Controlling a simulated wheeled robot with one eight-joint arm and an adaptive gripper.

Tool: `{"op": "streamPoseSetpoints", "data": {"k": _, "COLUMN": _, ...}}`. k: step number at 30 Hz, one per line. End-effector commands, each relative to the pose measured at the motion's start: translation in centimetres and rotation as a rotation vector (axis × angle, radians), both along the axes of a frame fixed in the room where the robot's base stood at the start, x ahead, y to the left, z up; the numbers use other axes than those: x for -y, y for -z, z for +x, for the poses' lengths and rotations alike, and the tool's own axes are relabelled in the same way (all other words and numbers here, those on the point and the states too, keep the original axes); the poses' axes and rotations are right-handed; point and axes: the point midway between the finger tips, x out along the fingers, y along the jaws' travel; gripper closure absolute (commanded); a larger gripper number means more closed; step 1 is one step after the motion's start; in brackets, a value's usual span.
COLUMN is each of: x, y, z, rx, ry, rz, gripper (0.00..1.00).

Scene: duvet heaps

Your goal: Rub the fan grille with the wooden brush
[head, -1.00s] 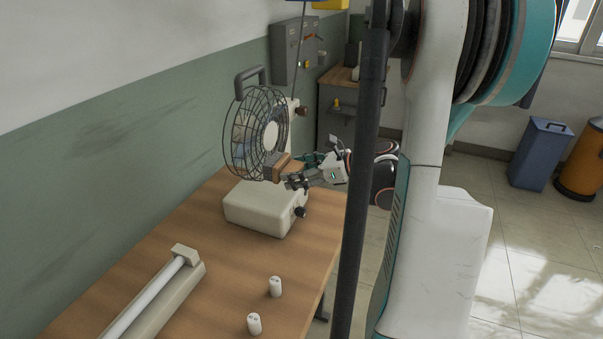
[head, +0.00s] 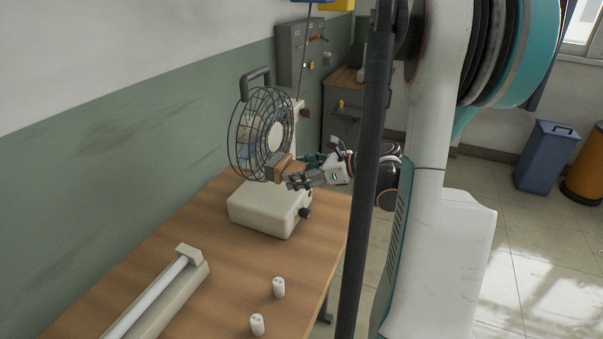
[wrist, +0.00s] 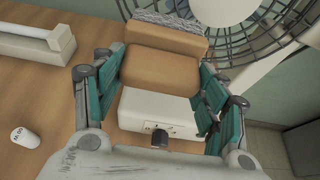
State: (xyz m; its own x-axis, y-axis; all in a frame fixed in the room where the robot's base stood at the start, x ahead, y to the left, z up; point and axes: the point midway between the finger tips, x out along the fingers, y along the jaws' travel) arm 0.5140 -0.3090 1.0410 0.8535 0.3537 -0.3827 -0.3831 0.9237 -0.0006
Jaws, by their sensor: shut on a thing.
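The fan (head: 262,135) stands on a cream base box (head: 268,208) on the table, with a round dark wire grille and a pale hub. My gripper (head: 296,178) is shut on the wooden brush (head: 279,165), in front of the lower part of the grille. In the wrist view the brush (wrist: 163,66) sits between the teal fingers of my gripper (wrist: 160,85). Its grey bristles (wrist: 168,20) point toward the grille (wrist: 228,42) and lie at or very near the wires; I cannot tell whether they touch.
A tube lamp fixture (head: 160,295) lies at the table's front left. Two small white cylinders (head: 279,288) stand near the table's right edge. A grey wall box (head: 299,52) hangs behind the fan. The wooden tabletop (head: 215,270) between is clear.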

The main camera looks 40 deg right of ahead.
Motion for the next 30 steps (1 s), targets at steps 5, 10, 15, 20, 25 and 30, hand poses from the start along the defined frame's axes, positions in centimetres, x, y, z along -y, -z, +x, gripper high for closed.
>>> {"op": "streamPoseSetpoints", "data": {"k": 5, "x": -0.1, "y": 0.0, "z": 0.3, "rx": 0.0, "ry": 0.0, "rz": 0.0, "gripper": 0.53}}
{"op": "streamPoseSetpoints", "data": {"k": 10, "x": -0.2, "y": 0.0, "z": 0.6, "rx": 0.0, "ry": 0.0, "rz": 0.0, "gripper": 0.53}}
{"op": "streamPoseSetpoints", "data": {"k": 15, "x": -0.4, "y": 0.0, "z": 0.9, "rx": 0.0, "ry": 0.0, "rz": 0.0, "gripper": 0.53}}
{"op": "streamPoseSetpoints", "data": {"k": 20, "x": -0.5, "y": 0.0, "z": 1.2, "rx": 0.0, "ry": 0.0, "rz": 0.0, "gripper": 0.53}}
{"op": "streamPoseSetpoints", "data": {"k": 25, "x": -0.2, "y": 0.0, "z": 1.2, "rx": 0.0, "ry": 0.001, "rz": 0.001, "gripper": 0.53}}
{"op": "streamPoseSetpoints", "data": {"k": 30, "x": 0.8, "y": 0.0, "z": 1.6, "rx": 0.0, "ry": 0.001, "rz": 0.001, "gripper": 0.53}}
